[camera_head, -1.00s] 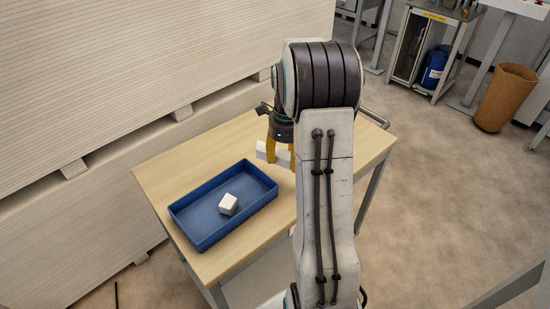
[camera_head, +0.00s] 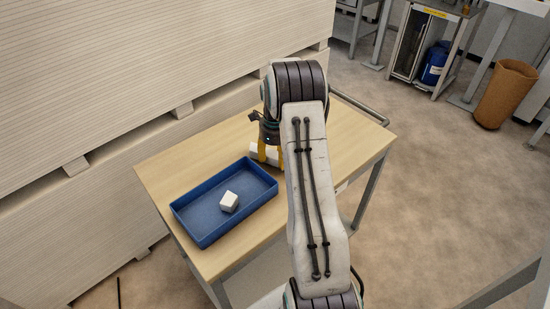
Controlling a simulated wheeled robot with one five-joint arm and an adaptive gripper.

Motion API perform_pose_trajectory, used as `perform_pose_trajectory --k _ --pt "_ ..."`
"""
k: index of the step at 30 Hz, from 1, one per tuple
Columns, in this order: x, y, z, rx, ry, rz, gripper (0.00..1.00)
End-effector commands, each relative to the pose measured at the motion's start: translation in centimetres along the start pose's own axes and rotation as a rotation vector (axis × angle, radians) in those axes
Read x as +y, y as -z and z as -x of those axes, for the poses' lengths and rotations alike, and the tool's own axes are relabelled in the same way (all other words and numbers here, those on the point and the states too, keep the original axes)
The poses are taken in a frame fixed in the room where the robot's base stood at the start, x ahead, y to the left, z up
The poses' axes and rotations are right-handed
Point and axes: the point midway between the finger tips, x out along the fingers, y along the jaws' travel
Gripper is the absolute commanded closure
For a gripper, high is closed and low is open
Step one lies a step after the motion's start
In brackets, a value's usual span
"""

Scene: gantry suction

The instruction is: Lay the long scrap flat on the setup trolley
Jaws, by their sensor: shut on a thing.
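The setup trolley (camera_head: 205,150) is a light wood-topped table with grey legs, in the middle of the head view. My gripper (camera_head: 269,155), with yellow fingers, is over the trolley top just behind the blue tray. It is shut on a white long scrap (camera_head: 258,150), whose left end shows beside the fingers. The scrap is low at the wood top; I cannot tell whether it touches. My arm hides its right part.
A blue tray (camera_head: 184,219) on the trolley holds a white block (camera_head: 229,201). Stacked pale boards (camera_head: 150,60) stand along the trolley's left and back. The trolley's right part is bare. A brown bin (camera_head: 505,95) stands far right.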

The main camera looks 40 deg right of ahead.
Motion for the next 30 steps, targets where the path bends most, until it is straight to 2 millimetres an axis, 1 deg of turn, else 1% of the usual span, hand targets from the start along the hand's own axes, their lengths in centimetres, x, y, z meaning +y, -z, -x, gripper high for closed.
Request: perform_pose_trajectory --k 3,12,16,17,24,30 --pt "-0.01 0.0 -0.59 -0.001 0.001 0.0 0.84" --pt "-0.01 0.0 -0.71 -0.001 0.001 0.0 0.84" --pt "-0.01 0.01 -1.06 -0.001 0.001 0.0 0.84" --pt "0.01 0.02 -1.02 0.0 0.001 0.0 0.45" --pt "0.01 0.02 -0.96 0.0 0.001 0.0 0.24" --pt "0.01 0.02 -0.94 0.0 0.001 0.0 0.24"
